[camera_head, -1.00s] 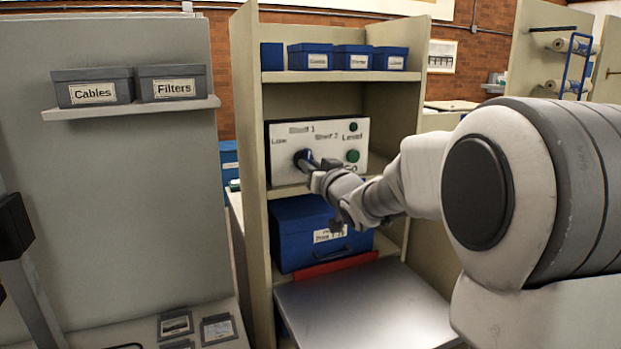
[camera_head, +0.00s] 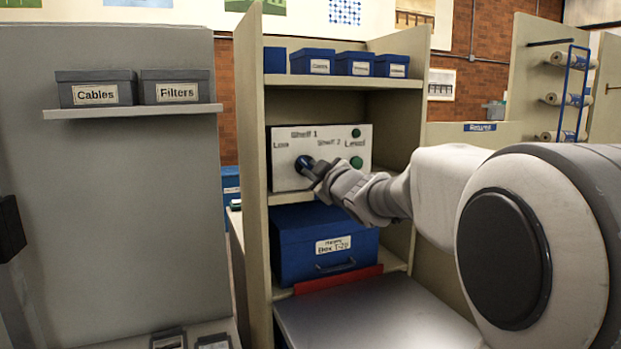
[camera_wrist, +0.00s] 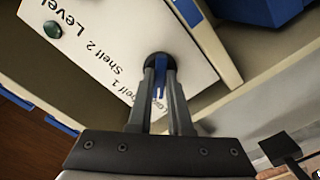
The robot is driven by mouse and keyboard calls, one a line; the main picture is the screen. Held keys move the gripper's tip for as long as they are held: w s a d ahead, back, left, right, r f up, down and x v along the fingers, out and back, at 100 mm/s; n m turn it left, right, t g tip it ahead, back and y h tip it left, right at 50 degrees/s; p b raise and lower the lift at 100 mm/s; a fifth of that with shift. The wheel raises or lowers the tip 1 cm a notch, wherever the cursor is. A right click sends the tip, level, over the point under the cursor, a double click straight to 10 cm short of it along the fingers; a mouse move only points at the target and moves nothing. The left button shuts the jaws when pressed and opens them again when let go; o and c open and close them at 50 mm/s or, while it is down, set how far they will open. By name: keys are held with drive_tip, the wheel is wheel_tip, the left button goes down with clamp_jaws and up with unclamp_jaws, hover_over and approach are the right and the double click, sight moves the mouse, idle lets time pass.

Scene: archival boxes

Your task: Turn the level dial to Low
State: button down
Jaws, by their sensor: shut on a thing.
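The level dial (camera_head: 302,165) is a dark round knob on a white panel (camera_head: 287,181) in the shelf unit. The panel carries the words Low at left, Shelf 1 at top, Shelf 2 to the right and Level. My gripper (camera_head: 313,171) reaches in from the right and is at the dial. In the wrist view my gripper (camera_wrist: 160,76) has its two fingers closed on the dial's blue grip bar (camera_wrist: 160,88). The dial's dark base (camera_wrist: 159,58) shows behind the fingertips. The fingers partly cover the Low label. I cannot tell which label the dial points to.
Two green buttons (camera_head: 356,162) sit at the panel's right. A blue box (camera_head: 315,235) stands on the shelf below, behind a red strip (camera_head: 340,280). A metal surface (camera_head: 370,315) lies in front. The unit's left side wall (camera_head: 252,180) is close to the dial.

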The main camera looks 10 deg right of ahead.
drive_tip(key=shift+n, duration=0.6)
drive_tip(key=shift+b, duration=0.3)
drive_tip(key=c, duration=0.8)
unclamp_jaws()
drive_tip(key=shift+c, duration=0.2)
drive_tip(key=shift+s, duration=0.1)
drive_tip(key=s+d+p, duration=0.3)
drive_tip(key=s, duration=1.4)
drive_tip(key=shift+d, duration=0.2)
